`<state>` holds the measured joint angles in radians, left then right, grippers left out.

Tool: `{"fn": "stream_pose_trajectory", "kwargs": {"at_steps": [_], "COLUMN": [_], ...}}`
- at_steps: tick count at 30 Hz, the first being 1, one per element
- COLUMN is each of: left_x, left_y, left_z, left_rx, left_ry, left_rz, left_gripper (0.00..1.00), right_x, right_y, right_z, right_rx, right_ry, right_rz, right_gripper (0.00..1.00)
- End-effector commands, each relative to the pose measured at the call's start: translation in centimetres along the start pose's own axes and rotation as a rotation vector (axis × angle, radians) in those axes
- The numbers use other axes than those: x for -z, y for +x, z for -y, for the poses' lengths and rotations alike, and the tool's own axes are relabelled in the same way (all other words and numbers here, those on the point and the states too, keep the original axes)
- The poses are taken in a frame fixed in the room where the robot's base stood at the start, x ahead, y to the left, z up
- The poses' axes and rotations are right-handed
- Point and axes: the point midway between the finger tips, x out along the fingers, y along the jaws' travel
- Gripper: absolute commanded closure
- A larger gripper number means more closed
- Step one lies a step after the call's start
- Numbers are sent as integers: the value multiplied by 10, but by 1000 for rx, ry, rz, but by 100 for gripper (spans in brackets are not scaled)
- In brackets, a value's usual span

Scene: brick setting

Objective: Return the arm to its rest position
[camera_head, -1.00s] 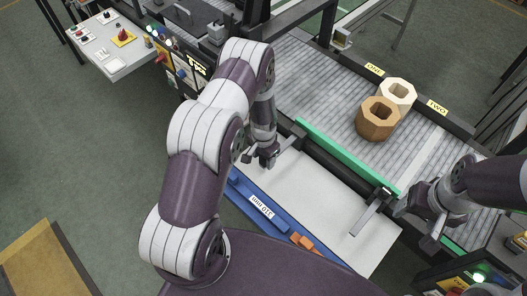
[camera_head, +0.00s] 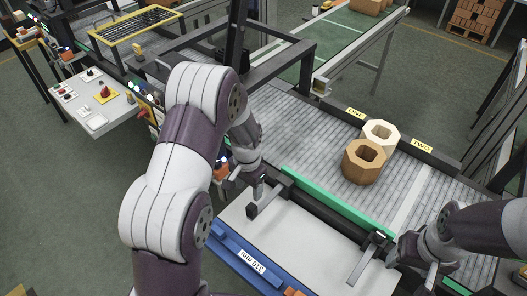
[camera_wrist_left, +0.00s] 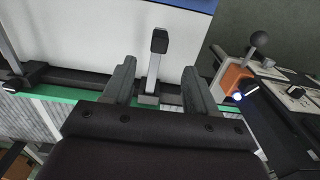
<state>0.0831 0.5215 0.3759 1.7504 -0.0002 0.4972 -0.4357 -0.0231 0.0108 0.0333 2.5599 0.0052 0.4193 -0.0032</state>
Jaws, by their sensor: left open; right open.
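My left arm comes in from the left in the head view, and its gripper (camera_head: 246,187) hangs over the far-left corner of the white plate (camera_head: 290,240). My right gripper (camera_head: 412,262) is at the lower right, beside the plate's right end and near a second lever (camera_head: 366,262). Its fingers look apart and I see nothing held.
A brown hollow block (camera_head: 364,170) and a cream one (camera_head: 389,131) stand touching or nearly touching on the grey slatted conveyor (camera_head: 300,130). A green bar (camera_head: 335,203) edges the plate. A blue fence (camera_head: 245,262) runs along its near side. A control panel (camera_head: 95,100) stands at left.

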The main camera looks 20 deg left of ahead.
Motion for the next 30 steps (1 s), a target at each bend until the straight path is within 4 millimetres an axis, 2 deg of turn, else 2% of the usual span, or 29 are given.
{"fn": "stream_pose_trajectory", "kwargs": {"at_steps": [4,6,8,12,15,18,21,30], "left_x": [0,-2,-24,-76,-111,-130,-124,-124], "left_y": [0,2,4,-20,-37,-48,-58,-60], "left_z": [0,-1,-11,-46,-70,-84,-86,-86], "left_rx": [0,-1,-16,-10,1,11,19,18], "left_ry": [-3,-57,-139,-307,-365,-351,-335,-331], "left_rz": [0,1,40,34,-13,-75,-126,-122], "left_gripper": [43,43,43,43,43,43,43,43], "right_x": [0,0,0,-3,-5,-7,-7,-6], "right_y": [0,0,0,24,42,54,58,54], "right_z": [0,0,0,0,0,0,0,0], "right_rx": [0,0,0,0,0,0,0,0], "right_ry": [0,0,0,0,0,0,0,0], "right_rz": [0,0,0,0,1,1,0,0], "right_gripper": [33,33,33,33,33,33,33,33]}}
